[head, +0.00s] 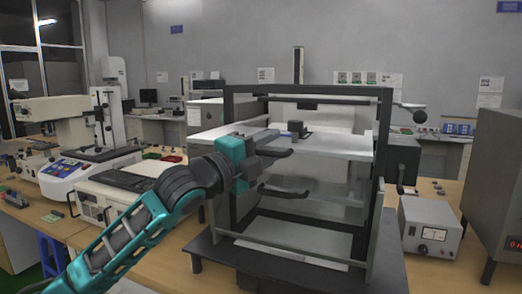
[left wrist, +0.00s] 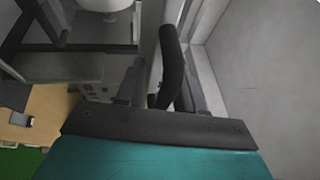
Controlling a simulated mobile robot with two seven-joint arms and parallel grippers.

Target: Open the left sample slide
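A black-framed test rig (head: 382,120) stands on the bench, with a pale flat plate (head: 345,146) across its upper part. I cannot tell for sure which part is the left sample slide. My right gripper is not in view.
A grey meter box (head: 430,228) stands right of the rig, and a larger grey cabinet (head: 496,185) is at the right edge.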

